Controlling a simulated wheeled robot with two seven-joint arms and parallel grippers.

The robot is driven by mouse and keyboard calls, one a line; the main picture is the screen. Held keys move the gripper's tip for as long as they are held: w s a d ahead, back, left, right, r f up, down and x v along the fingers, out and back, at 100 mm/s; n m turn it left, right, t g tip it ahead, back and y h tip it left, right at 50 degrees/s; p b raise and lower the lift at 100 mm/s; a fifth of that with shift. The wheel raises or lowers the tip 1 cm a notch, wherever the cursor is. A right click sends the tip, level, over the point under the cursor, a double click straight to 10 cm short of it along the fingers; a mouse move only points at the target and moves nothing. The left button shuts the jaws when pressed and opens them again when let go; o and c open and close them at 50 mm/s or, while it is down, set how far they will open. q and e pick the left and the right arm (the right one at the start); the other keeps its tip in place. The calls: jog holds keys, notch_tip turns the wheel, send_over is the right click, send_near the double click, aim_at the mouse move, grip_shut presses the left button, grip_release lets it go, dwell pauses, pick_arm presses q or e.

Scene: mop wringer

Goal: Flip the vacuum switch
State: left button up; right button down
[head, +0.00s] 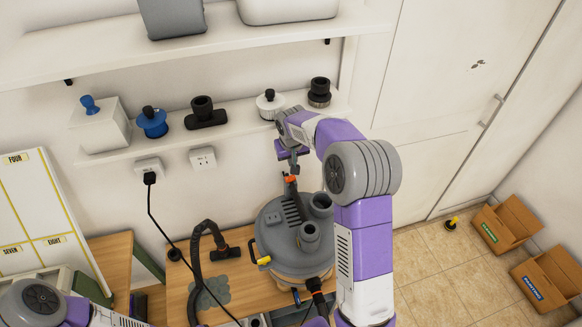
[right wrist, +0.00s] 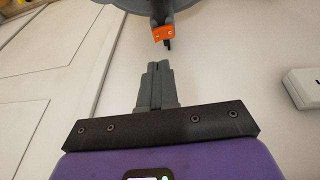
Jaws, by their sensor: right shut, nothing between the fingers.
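The vacuum (head: 272,234) is a round grey canister with pipe-like ports on its lid, standing on the wooden table. An orange-tipped piece (head: 290,179), which looks like the switch, sticks up at the lid's back. In the right wrist view the orange piece (right wrist: 163,33) sits just beyond my fingertips, with a small gap. My right gripper (head: 293,163) is above the back of the vacuum, pointing down at it. In the wrist view its fingers (right wrist: 157,68) are together and empty. My left arm shows at the lower left; its gripper is outside the picture.
A shelf (head: 228,124) with several attachments runs along the wall behind. A black cord hangs from a wall outlet (head: 149,168). A black hose (head: 195,262) lies left of the vacuum on the table (head: 245,292). Open cardboard boxes (head: 506,222) stand on the floor at right.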

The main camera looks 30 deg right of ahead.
aim_at(291, 176)
pick_arm(q)
jog(key=shift+r+p, duration=0.45)
jog(key=shift+r, duration=0.05)
pick_arm(e)
jog(key=x, duration=0.9)
jog(key=shift+w+d+f, duration=0.1)
jog(key=shift+f, duration=0.2)
pick_arm(q)
jog(key=shift+f, duration=0.1)
